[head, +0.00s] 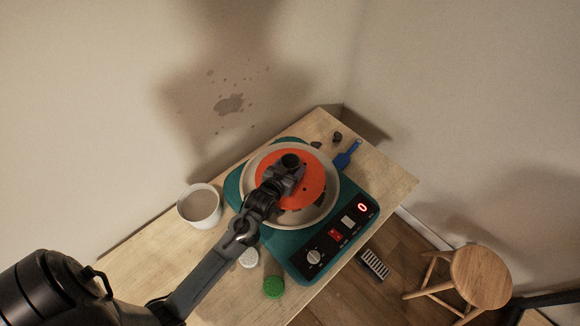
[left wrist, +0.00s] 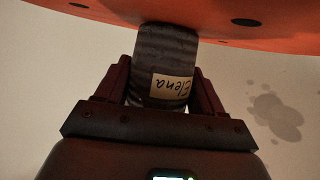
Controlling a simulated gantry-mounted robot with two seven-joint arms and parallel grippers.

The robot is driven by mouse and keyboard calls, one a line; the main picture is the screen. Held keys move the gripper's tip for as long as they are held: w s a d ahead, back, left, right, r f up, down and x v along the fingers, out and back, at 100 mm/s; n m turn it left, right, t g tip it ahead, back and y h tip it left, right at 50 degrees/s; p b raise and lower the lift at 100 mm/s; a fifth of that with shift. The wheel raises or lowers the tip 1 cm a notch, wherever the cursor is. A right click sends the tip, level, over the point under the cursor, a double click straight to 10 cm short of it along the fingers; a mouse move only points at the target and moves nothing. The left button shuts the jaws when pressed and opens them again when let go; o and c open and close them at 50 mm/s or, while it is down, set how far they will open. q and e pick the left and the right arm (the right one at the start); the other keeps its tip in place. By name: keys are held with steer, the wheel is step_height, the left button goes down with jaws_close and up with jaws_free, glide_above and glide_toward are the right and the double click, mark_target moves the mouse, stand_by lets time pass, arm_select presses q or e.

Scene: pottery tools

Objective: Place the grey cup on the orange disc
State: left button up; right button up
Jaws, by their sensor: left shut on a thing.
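The grey cup (head: 290,160) is small, dark and ribbed. In the left wrist view the cup (left wrist: 168,60) bears a pale label reading "Elena". My left gripper (head: 284,175) is shut on it, one finger on each side. The orange disc (head: 317,182) lies on the pale round plate of a teal pottery wheel. My right gripper is not in view.
The teal wheel (head: 282,262) has a control panel with a red "0". A white pot (head: 200,205) stands left of it. A white round item (head: 249,258) and a green one (head: 272,287) lie in front. A blue tool (head: 347,154) lies behind right. A wooden stool (head: 481,277) stands at right.

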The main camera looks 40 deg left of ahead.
arm_select(q)
steer(key=o, duration=1.2)
steer(key=shift+f, duration=0.1)
steer(key=shift+r, duration=0.2)
steer(key=v, duration=1.1)
steer(key=shift+s+d+p, duration=0.2)
steer(key=shift+s+p, duration=0.1)
steer(key=shift+p, duration=0.05)
steer(key=s+d+m+g+h, duration=0.1)
steer(key=s+d+g, duration=0.3)
steer(key=s, duration=0.4)
steer(key=s+d+f+m+g+h, duration=0.1)
steer(key=s+d+m+g+h, duration=0.1)
steer(key=s+d+g, duration=0.3)
steer(key=s+m+g, duration=0.1)
steer(key=s, duration=0.1)
steer(key=shift+s+f+m+h, duration=0.3)
steer(key=shift+s+m, duration=0.1)
